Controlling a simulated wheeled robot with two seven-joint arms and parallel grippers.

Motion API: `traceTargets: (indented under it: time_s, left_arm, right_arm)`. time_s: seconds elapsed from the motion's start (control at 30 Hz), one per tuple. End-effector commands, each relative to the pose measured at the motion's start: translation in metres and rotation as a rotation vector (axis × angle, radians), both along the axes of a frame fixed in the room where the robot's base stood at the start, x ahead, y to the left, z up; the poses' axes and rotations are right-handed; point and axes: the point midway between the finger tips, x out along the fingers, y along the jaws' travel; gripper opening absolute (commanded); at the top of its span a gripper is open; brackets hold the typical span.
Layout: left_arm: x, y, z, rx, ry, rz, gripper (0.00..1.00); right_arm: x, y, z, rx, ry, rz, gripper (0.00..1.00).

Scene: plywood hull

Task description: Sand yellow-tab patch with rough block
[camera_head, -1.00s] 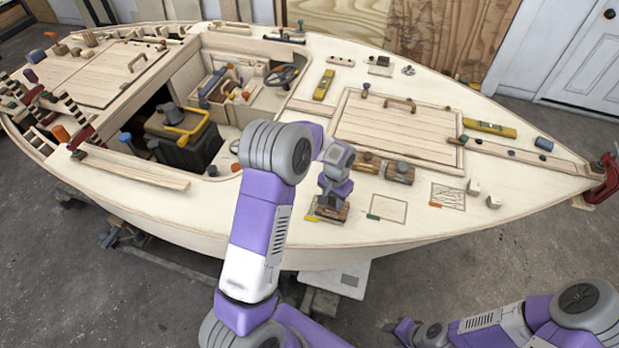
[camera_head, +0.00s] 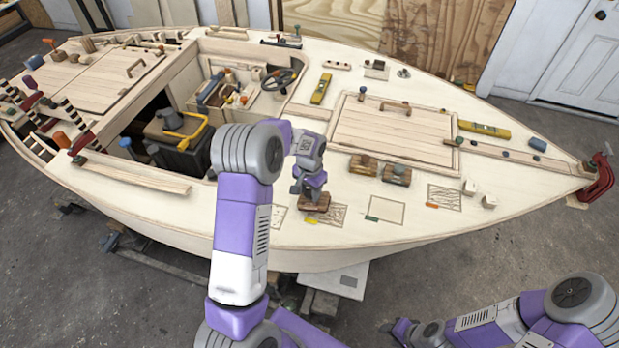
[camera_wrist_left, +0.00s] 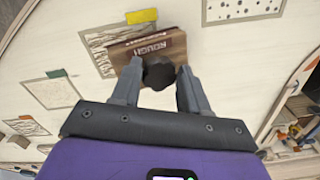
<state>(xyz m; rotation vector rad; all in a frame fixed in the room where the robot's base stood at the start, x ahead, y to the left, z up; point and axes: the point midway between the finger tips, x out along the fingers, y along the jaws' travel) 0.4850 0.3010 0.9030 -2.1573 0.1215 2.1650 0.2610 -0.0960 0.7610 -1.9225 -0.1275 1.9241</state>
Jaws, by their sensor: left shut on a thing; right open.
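My left gripper (camera_head: 311,189) is shut on the black knob (camera_wrist_left: 158,73) of a brown wooden block (camera_head: 314,203). In the left wrist view the block (camera_wrist_left: 150,46) carries the label "ROUGH". It is at the patch with the yellow tab (camera_head: 311,221), covering part of it; exact contact cannot be told. The scribbled patch (camera_head: 333,213) shows to the block's right; in the wrist view the patch (camera_wrist_left: 103,42) and yellow tab (camera_wrist_left: 141,16) show beside the block. My right gripper (camera_head: 390,327) is open, low beside the hull, away from the deck.
A plain patch with a green tab (camera_head: 385,208) and a lined patch with an orange tab (camera_head: 444,197) lie to the right. A dotted patch (camera_wrist_left: 243,8) is on the other side. Two more knobbed blocks (camera_head: 363,164) (camera_head: 397,174) stand behind. The open cockpit is to the left.

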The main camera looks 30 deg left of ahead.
Motion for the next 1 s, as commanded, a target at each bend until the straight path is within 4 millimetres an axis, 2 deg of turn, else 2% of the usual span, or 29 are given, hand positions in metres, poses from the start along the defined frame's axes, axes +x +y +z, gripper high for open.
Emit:
traceTargets:
  time_s: [0.03,0.5,1.0]
  left_arm:
    - [0.001,-0.002,0.009,-0.001,-0.002,-0.002,0.00]
    - [0.001,-0.002,0.050,-0.003,-0.004,-0.002,0.00]
    - [0.001,-0.003,0.055,-0.003,-0.003,-0.002,0.00]
  right_arm:
    - [0.000,0.000,0.006,0.000,0.000,-0.001,0.43]
    - [0.000,0.000,0.035,-0.001,0.001,-0.001,0.43]
    - [0.000,0.000,0.037,-0.001,0.001,-0.001,0.43]
